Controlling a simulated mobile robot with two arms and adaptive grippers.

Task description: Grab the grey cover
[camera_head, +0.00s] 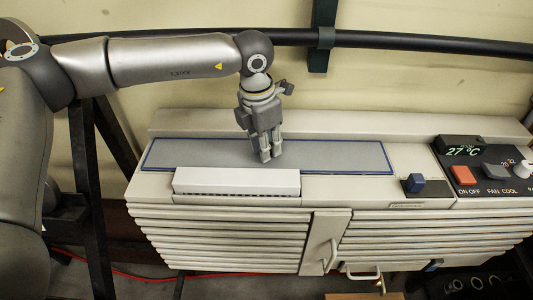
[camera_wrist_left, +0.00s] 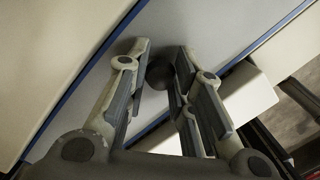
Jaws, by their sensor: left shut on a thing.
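The grey cover (camera_head: 335,157) is a long flat panel with a blue edge, lying on top of the beige air-conditioning unit. It also fills much of the left wrist view (camera_wrist_left: 215,25). My left gripper (camera_head: 270,157) points down at the middle of the cover. In the left wrist view, a dark round knob (camera_wrist_left: 159,72) on the cover sits between its fingertips, and the gripper is shut on it. The fingers hide the knob in the head view. The cover looks flat in its place. My right gripper is not in view.
A white slotted block (camera_head: 237,182) lies along the cover's front edge. To the right are a blue switch (camera_head: 414,183) and a control panel with a display (camera_head: 462,149) and a red switch (camera_head: 463,175). A black pipe (camera_head: 420,43) runs along the wall behind.

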